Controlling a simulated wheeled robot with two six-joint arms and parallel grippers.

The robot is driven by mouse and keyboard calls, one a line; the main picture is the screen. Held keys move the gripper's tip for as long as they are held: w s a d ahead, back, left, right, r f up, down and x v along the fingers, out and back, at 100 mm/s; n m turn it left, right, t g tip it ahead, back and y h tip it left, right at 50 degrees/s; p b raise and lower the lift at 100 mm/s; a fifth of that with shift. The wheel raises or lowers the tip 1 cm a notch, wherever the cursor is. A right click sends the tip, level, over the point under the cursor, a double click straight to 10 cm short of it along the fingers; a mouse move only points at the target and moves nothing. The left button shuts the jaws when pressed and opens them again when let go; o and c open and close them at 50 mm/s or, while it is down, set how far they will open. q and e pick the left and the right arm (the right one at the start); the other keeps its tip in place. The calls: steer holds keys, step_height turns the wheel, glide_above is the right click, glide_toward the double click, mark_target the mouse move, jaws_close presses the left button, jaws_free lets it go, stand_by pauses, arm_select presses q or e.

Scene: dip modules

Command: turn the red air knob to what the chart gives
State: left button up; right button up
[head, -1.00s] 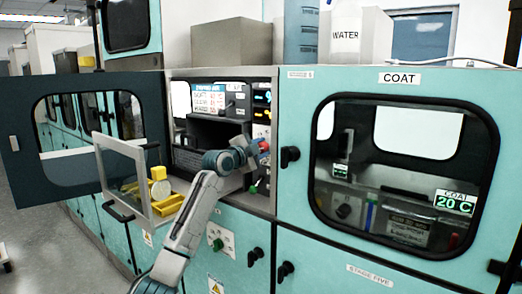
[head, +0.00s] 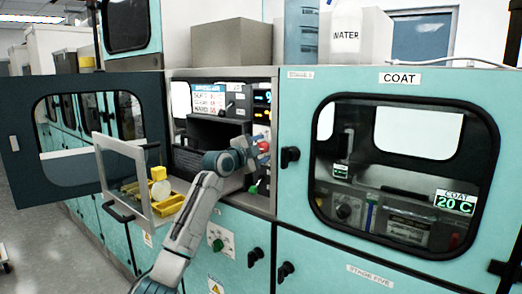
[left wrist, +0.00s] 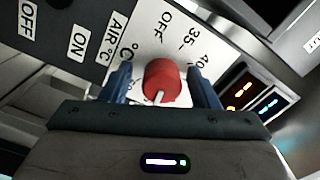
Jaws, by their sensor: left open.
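The red air knob (left wrist: 161,80) sits on a white dial plate marked OFF, 35 and 40 in the left wrist view. Its white pointer line faces down toward my gripper's body. My left gripper (left wrist: 163,88) is open, with one blue finger on each side of the knob; I cannot tell whether they touch it. In the head view the knob (head: 263,146) shows at the tip of my left gripper (head: 257,150). The chart (head: 209,98) is a white sheet with a blue header and several rows, too small to read surely. My right gripper is not in view.
A glass-fronted door (head: 127,180) stands open left of the arm, near a yellow tray (head: 168,204). A lit display (head: 262,98) is above the knob, and a green knob (head: 253,189) below. The closed COAT cabinet (head: 400,80) is to the right.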

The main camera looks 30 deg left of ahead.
arm_select(q)
steer(key=shift+s, duration=0.3)
steer(key=s+b, duration=0.4)
steer(key=s, duration=0.6)
steer(key=shift+a, duration=0.4)
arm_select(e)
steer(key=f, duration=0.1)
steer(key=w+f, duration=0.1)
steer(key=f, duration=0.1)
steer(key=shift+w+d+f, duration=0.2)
arm_select(q)
steer(key=shift+s, duration=0.1)
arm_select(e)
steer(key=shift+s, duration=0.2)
